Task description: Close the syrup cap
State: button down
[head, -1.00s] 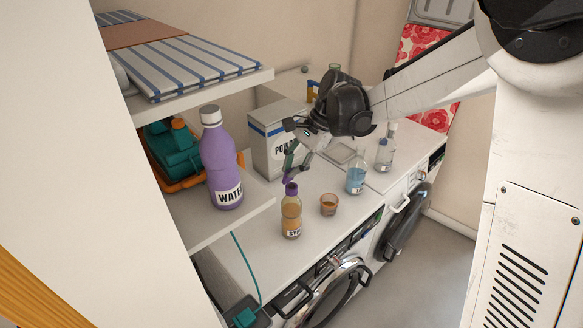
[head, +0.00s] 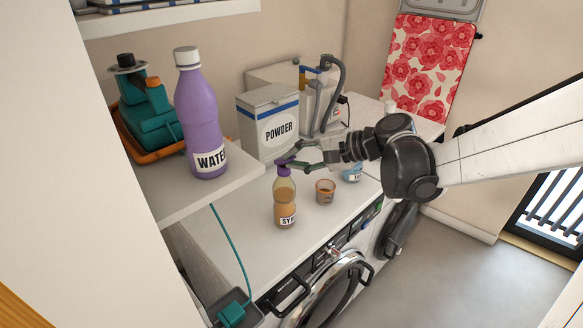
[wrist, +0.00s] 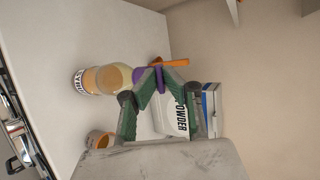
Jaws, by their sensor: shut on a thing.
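The syrup bottle (head: 285,205) stands upright on the white counter top, with amber liquid and a partly visible label. Its purple cap (head: 284,171) is at the bottle's neck. My gripper (head: 288,163) reaches in from the right and is shut on the cap. In the wrist view the bottle (wrist: 102,78) lies sideways in the picture. The purple cap (wrist: 139,78) shows between my green fingers (wrist: 145,85) at the bottle's mouth end. I cannot tell whether the cap is fully seated or turned tight, as the fingers hide part of it.
A small cup of amber liquid (head: 325,191) stands right of the bottle. A blue-liquid bottle (head: 352,173) is partly hidden by my arm. The powder box (head: 268,125) stands behind. A purple water bottle (head: 200,120) is on the left shelf (head: 225,180). The counter front is clear.

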jog(key=f+t+y+b, duration=0.1)
jog(key=b, duration=0.2)
jog(key=f+n+t+y+b, duration=0.1)
jog(key=b, duration=0.1)
jog(key=f+t+y+b, duration=0.1)
jog(key=y+b, duration=0.1)
jog(key=b, duration=0.1)
jog(key=shift+s+d+n+b, duration=0.25)
jog(key=shift+s+n+b, duration=0.05)
jog(key=shift+b, duration=0.05)
jog(key=shift+r, duration=0.15)
jog(key=c, duration=1.9)
grip_release()
jog(key=v, duration=1.2)
